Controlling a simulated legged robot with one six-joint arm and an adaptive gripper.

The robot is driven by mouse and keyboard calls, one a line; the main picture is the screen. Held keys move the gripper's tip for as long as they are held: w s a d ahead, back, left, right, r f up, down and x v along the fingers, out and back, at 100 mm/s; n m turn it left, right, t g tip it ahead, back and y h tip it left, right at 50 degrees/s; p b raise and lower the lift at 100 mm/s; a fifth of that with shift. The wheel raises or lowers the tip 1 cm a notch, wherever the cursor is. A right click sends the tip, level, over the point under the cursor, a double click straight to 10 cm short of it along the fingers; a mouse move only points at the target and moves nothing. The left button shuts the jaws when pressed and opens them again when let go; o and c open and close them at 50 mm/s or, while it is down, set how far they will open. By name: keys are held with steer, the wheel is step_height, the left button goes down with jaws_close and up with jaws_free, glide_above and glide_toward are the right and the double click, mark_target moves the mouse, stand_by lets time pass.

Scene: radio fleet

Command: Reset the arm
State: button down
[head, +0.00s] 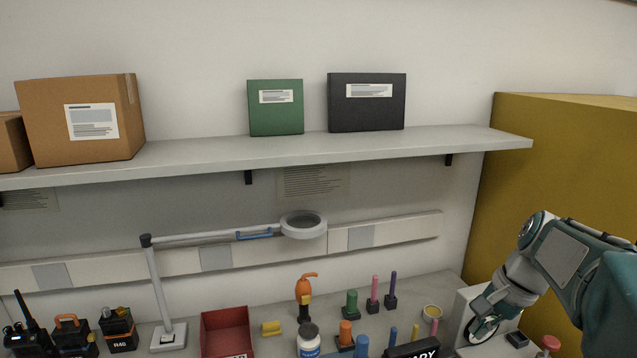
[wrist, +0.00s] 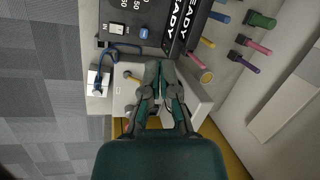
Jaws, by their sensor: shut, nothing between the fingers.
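My gripper (head: 481,309) is at the right of the head view, at the end of my bent arm, pointing down and left over the bench. In the wrist view my gripper (wrist: 160,68) has its two dark green fingers together with nothing between them. Below it in the head view is a white unit (head: 462,304) with a round ring on its front, partly covered by the gripper. I cannot tell whether the gripper touches it.
A tray lettered READY (wrist: 178,28) lies close by in the wrist view, with coloured pegs beside it. A shelf (head: 210,157) with boxes hangs above. A yellow cabinet (head: 560,150) is at right.

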steer(key=s+a+f+n+t+h, duration=0.1)
steer(key=s+a+n+t+h, duration=0.2)
steer(key=s+a+n, duration=0.9)
steer(key=s+a, duration=0.2)
steer(key=s, duration=0.1)
steer(key=shift+a+f+t, duration=0.2)
steer(key=shift+a+t, duration=0.15)
steer(key=shift+t, duration=0.05)
steer(key=shift+a, duration=0.2)
